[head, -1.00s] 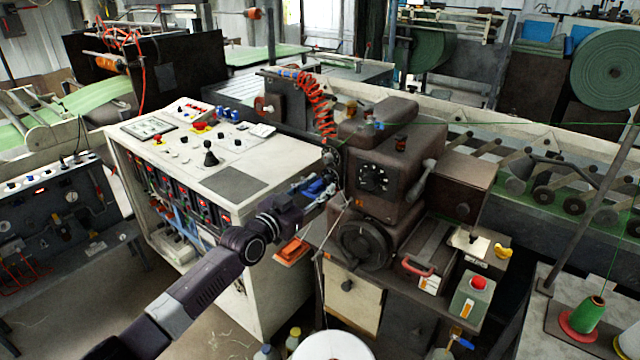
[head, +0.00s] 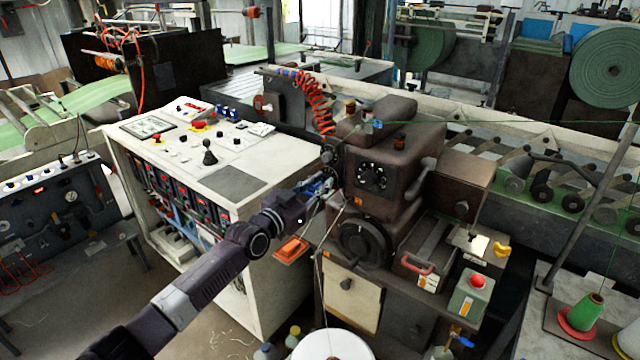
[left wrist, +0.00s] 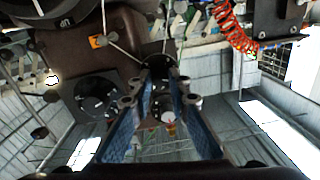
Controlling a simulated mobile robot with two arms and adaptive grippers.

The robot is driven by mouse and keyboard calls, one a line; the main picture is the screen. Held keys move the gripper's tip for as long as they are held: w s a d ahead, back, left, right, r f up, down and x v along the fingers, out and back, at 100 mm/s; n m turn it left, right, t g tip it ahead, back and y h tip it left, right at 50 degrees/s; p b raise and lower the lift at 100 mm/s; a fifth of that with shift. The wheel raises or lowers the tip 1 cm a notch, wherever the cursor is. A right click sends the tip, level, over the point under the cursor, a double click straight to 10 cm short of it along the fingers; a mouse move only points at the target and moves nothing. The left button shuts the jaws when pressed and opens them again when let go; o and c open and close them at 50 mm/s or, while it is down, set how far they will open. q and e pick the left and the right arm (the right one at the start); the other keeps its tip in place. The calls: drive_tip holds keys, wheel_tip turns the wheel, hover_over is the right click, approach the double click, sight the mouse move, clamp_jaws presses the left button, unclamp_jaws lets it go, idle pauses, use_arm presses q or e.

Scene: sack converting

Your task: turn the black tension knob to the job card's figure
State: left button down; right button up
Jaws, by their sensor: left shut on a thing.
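The sewing machine head (head: 400,160) is a brown housing with a round black dial with white marks (head: 372,178) on its front. The dial also shows in the left wrist view (left wrist: 97,95). My left gripper (head: 330,176) is at the left side of this housing. In the left wrist view its blue-padded fingers (left wrist: 160,80) converge on a small dark round part, which I take as the black tension knob (left wrist: 157,62). The fingers are shut on it and hide much of it. I cannot read any figure on it. No job card is clearly readable. My right gripper is out of view.
A black handwheel (head: 363,244) sits just below the dial. A coiled orange hose (head: 320,105) hangs close above my gripper. A pale control cabinet (head: 290,160) stands left, and an orange tray (head: 292,250) is below my wrist.

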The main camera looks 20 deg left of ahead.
use_arm(q)
drive_tip(key=n+b, duration=0.1)
drive_tip(key=n, duration=0.2)
drive_tip(key=shift+n+b, duration=0.35)
drive_tip(key=shift+n, duration=1.45)
